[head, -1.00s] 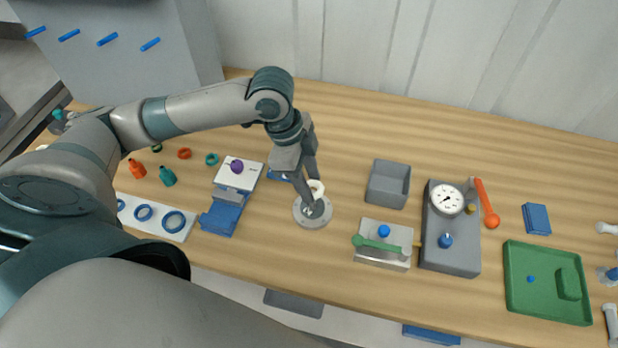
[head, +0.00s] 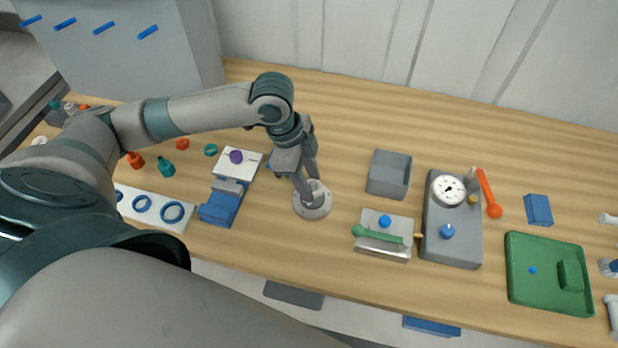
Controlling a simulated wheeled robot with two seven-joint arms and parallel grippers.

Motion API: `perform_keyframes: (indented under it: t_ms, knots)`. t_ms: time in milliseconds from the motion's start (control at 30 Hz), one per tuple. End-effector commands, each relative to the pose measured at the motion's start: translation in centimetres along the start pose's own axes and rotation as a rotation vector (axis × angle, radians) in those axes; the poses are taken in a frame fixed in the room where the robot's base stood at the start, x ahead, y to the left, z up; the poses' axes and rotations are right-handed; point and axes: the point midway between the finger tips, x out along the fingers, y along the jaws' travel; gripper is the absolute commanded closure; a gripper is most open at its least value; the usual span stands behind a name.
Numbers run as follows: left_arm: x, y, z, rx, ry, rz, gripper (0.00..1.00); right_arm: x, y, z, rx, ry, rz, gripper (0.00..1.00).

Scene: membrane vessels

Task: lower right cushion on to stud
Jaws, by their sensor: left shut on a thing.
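My left gripper (head: 310,193) points down over a round grey flanged base (head: 313,212) near the middle of the table. Its fingers are closed on a small pale piece, which I take to be the cushion, right at the centre of that base. The fingers hide most of the piece, and the stud is not clearly seen. I cannot tell whether the cushion touches the stud or is around it. My right gripper is not in view.
To the left are a blue stand with a white plate (head: 250,160) and a white strip with blue rings (head: 188,219). To the right are an open grey box (head: 404,160), a clamp block (head: 384,247), a gauge unit (head: 453,248) and a green tray (head: 541,301).

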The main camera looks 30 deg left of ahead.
Motion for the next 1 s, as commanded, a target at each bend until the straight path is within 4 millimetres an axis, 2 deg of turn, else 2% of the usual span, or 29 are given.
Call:
perform_keyframes:
  t_ms: [133,167,200,233,667,867,1000]
  knots:
    - [0.0,0.0,0.0,0.000,0.000,0.000,0.83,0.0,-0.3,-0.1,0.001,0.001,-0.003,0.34]
    - [0.0,0.0,0.0,0.000,0.000,0.000,0.55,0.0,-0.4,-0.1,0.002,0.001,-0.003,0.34]
    - [0.0,0.0,0.0,0.000,0.000,0.000,0.45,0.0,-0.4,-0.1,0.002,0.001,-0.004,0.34]
    - [0.0,0.0,0.0,0.000,0.000,0.000,0.40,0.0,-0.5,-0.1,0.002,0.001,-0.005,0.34]
    - [-0.4,-0.1,0.0,0.000,0.000,-0.002,0.40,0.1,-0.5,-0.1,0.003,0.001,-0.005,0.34]
    - [-2.1,-0.1,0.0,0.000,0.001,-0.003,0.40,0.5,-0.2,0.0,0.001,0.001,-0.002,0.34]
    - [-4.3,-0.2,0.0,0.001,0.000,-0.006,0.40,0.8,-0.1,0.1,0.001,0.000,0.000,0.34]
